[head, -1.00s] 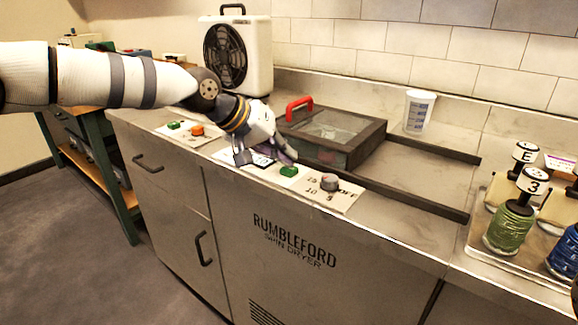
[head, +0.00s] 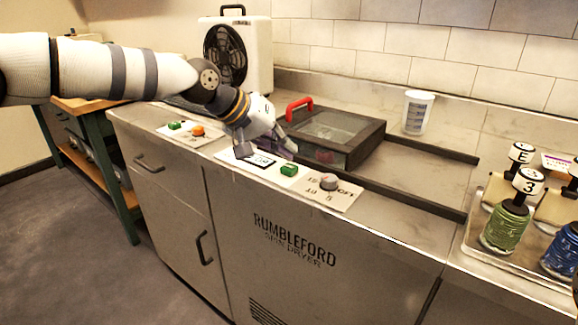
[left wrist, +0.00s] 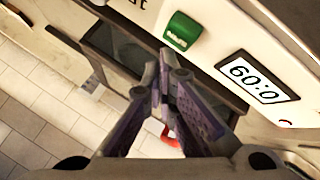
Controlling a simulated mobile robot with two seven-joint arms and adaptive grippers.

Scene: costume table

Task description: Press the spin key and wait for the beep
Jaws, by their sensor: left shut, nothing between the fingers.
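The green key (head: 289,170) sits on the white panel of the spin dryer (head: 294,240), between a small display (head: 262,160) and a grey dial (head: 329,182). My left gripper (head: 270,146) is shut and empty, above and behind the panel, apart from the green key. In the left wrist view, the closed fingertips (left wrist: 166,70) are clear of the green key (left wrist: 183,31). The display (left wrist: 257,79) appears upside down there and seems to read 0:09. A small red spot (left wrist: 285,123) is beside it.
A glass-topped lid (head: 335,138) with a red handle (head: 299,106) lies behind the panel. Another panel with green (head: 174,125) and orange (head: 198,131) buttons is at left. A fan (head: 236,55), a white cup (head: 418,111) and a spool tray (head: 500,252) stand around.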

